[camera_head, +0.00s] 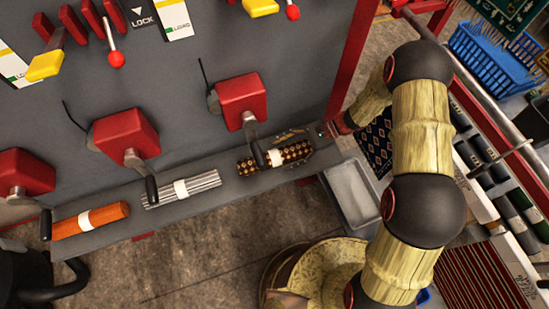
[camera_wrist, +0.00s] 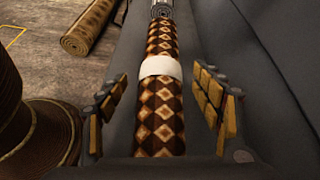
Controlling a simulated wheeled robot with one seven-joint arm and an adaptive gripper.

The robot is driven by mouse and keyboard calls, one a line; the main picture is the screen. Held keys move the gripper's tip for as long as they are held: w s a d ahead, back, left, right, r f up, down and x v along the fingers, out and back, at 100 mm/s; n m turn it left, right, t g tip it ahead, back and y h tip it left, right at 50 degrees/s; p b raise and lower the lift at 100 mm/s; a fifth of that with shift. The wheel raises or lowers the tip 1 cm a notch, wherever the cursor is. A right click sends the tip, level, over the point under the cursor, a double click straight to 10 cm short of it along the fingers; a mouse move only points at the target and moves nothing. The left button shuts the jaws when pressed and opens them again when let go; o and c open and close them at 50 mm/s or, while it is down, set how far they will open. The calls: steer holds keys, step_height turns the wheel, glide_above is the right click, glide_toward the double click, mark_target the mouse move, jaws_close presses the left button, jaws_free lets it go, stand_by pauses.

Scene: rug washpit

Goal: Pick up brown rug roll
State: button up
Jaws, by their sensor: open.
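The brown rug roll (camera_head: 296,151) has a dark and tan diamond pattern and a white band around its middle. It lies on the grey ledge (camera_head: 222,188) at the foot of the grey panel. In the wrist view the roll (camera_wrist: 160,121) runs lengthwise up the picture. My gripper (camera_wrist: 160,101) is open, with one padded finger on each side of the roll and a gap visible on both sides.
A silver-grey roll (camera_head: 181,189) and an orange roll (camera_head: 91,221) lie farther left on the ledge. Red boxes with dark crank handles (camera_head: 240,100) jut from the panel above the rolls. A grey tray (camera_head: 350,192) stands right of the ledge. A larger rolled rug (camera_wrist: 90,27) lies on the floor.

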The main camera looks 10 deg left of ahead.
mark_target(274, 158)
steer(key=shift+x, duration=1.25)
steer(key=c, duration=1.5)
